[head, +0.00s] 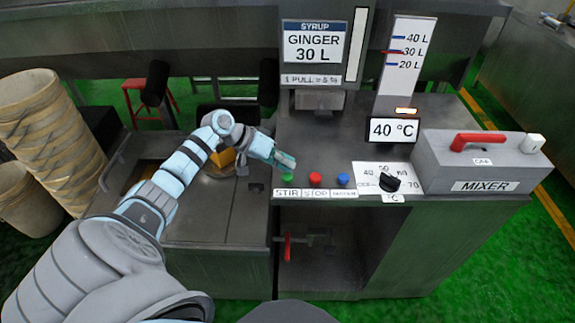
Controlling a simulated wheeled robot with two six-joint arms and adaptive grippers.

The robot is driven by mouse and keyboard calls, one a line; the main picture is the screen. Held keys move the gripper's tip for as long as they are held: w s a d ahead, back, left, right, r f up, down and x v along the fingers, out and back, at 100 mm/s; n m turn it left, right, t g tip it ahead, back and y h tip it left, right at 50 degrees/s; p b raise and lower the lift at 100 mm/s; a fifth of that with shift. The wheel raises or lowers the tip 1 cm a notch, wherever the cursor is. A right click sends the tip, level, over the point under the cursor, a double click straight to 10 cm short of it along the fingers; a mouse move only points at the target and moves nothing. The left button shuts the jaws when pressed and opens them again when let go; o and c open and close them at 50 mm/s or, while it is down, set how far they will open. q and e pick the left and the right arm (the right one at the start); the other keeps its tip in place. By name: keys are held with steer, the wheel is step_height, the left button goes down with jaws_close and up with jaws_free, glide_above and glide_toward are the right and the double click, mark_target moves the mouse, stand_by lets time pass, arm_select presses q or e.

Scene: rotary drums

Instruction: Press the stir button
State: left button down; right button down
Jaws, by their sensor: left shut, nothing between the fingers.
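The green stir button (287,178) sits on the top of the metal machine, above the label STIR (287,193). My left gripper (287,163) is shut and empty, with its fingertips just above and behind the green button in the picture. I cannot tell whether the tips touch the button. My left arm reaches in from the lower left. My right gripper does not show.
A red button (315,179) and a blue button (343,180) stand to the right of the green one. Further right are a black temperature knob (389,183) and the mixer box (475,163) with a red lever (478,141). Stacked buckets (42,122) stand at left.

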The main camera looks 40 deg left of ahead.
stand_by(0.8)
arm_select(q)
steer(key=shift+f, duration=0.45)
